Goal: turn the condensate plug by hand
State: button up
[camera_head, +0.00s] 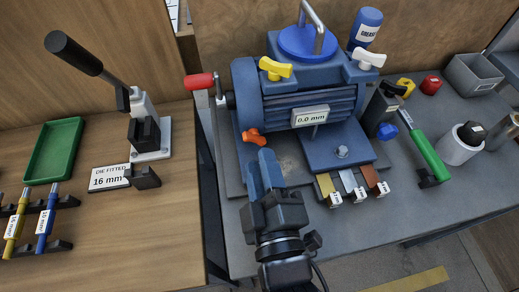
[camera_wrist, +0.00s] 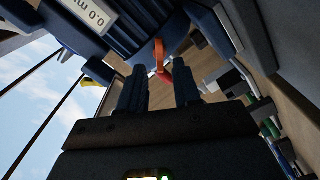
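A blue ribbed machine (camera_head: 300,100) stands on the grey bench, with a small orange wing-shaped plug (camera_head: 253,136) low on its front left. No label names it as the condensate plug. In the wrist view the orange plug (camera_wrist: 159,50) is upright beyond the fingertips, roughly between them. My gripper (camera_head: 264,158) points at it from just in front and below. In the wrist view my gripper (camera_wrist: 160,80) has its two fingers apart with nothing between them. It looks close to the plug, but I see no contact.
A yellow wing knob (camera_head: 275,69) and a pale one (camera_head: 368,58) sit higher on the machine. A red-handled crank (camera_head: 200,81) sticks out left. Small coloured blocks (camera_head: 348,184) lie right of my gripper. A green-handled tool (camera_head: 428,155) lies farther right.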

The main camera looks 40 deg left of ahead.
aim_at(256, 144)
jog(key=shift+x, duration=1.7)
grip_shut()
